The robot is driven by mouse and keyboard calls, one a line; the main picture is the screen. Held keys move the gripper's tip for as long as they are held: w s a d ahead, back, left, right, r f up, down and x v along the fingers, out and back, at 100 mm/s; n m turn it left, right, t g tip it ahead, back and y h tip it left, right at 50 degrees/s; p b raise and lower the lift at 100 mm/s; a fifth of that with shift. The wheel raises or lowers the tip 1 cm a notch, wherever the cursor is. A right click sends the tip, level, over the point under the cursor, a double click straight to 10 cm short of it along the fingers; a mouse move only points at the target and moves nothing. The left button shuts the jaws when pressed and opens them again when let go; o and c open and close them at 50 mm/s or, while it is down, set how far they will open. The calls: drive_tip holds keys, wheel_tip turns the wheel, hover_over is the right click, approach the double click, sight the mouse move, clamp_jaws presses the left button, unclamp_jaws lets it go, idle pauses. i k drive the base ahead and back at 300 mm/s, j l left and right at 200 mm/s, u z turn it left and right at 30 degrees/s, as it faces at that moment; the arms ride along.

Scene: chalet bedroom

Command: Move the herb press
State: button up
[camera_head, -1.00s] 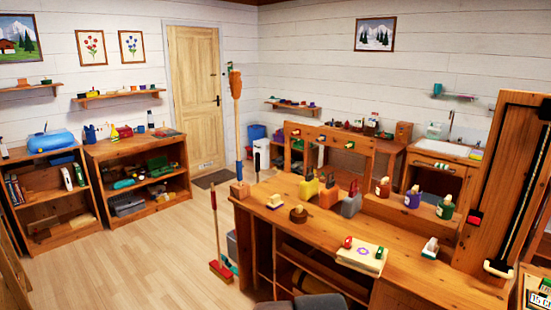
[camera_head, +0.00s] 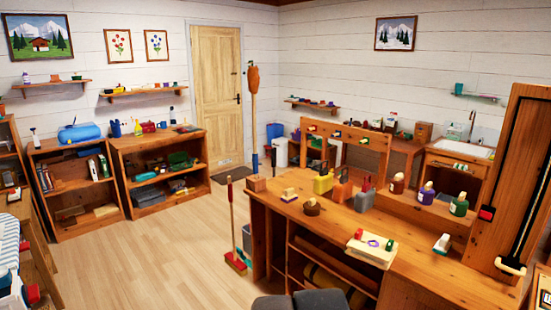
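I cannot tell for sure which object is the herb press. My gripper is not in view, and nothing is seen being held.
The workbench fills the right, with bottles (camera_head: 459,206) and a tall wooden frame (camera_head: 510,170). A broom (camera_head: 231,225) leans at its left end. Shelf units (camera_head: 155,170) line the left wall. The floor (camera_head: 165,255) between is clear. A dark grey shape (camera_head: 305,302) is at the bottom edge.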

sight(370, 250)
drive_tip(key=k+l+z, duration=0.1)
drive_tip(key=l, duration=0.2)
drive_tip(key=i+j+z, duration=0.15)
drive_tip(key=i, duration=0.4)
drive_tip(key=i+j+z, duration=0.15)
drive_tip(key=i, duration=0.35)
drive_tip(key=i+j+z, duration=0.1)
drive_tip(key=i+j, duration=0.3)
drive_tip(key=i, duration=0.15)
